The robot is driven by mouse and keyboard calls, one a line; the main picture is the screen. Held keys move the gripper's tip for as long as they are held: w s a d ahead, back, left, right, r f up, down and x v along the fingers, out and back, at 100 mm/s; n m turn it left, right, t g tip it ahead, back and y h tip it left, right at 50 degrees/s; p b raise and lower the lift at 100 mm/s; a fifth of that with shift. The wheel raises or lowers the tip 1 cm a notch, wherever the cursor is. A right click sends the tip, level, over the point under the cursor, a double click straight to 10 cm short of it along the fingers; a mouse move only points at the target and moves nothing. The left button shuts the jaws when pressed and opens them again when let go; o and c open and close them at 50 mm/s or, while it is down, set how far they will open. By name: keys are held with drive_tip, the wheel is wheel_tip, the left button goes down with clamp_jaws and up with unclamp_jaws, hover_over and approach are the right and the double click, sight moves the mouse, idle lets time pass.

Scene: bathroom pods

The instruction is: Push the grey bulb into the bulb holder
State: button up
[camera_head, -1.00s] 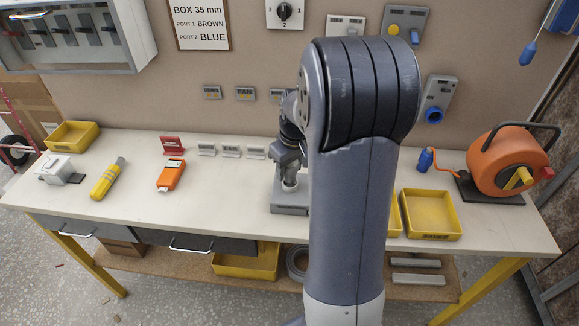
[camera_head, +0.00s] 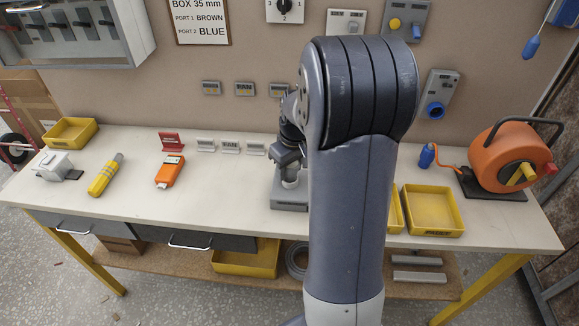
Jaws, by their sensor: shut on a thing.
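My gripper (camera_head: 288,166) points down over the middle of the bench, just left of my large arm link. A pale grey piece (camera_head: 290,184) shows directly below its fingers; it looks like the bulb, but it is too small to tell it from the holder's socket. The fingers are shut on it at its upper part. The bulb holder (camera_head: 284,206), a grey block, stands on the bench right under it. The right part of the holder is hidden behind my arm. I cannot tell how deep the bulb sits.
Yellow trays (camera_head: 433,212) and an orange cable reel (camera_head: 497,163) stand on the right. An orange tester (camera_head: 170,171), a yellow tool (camera_head: 105,176) and small label stands (camera_head: 230,147) are on the left. The bench front left of the holder is clear.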

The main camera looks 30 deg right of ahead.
sight(294, 165)
drive_tip(key=shift+f+b, duration=0.5)
drive_tip(key=shift+f, duration=0.2)
drive_tip(key=o, duration=1.1)
drive_tip(key=shift+c, duration=0.2)
drive_tip(key=r, duration=0.3)
drive_tip(key=s+r, duration=0.1)
drive_tip(key=r, duration=0.6)
drive_tip(key=shift+s+d+r, duration=0.15)
drive_tip(key=shift+s+r, duration=0.15)
drive_tip(key=shift+r, duration=0.1)
drive_tip(key=shift+f, duration=0.1)
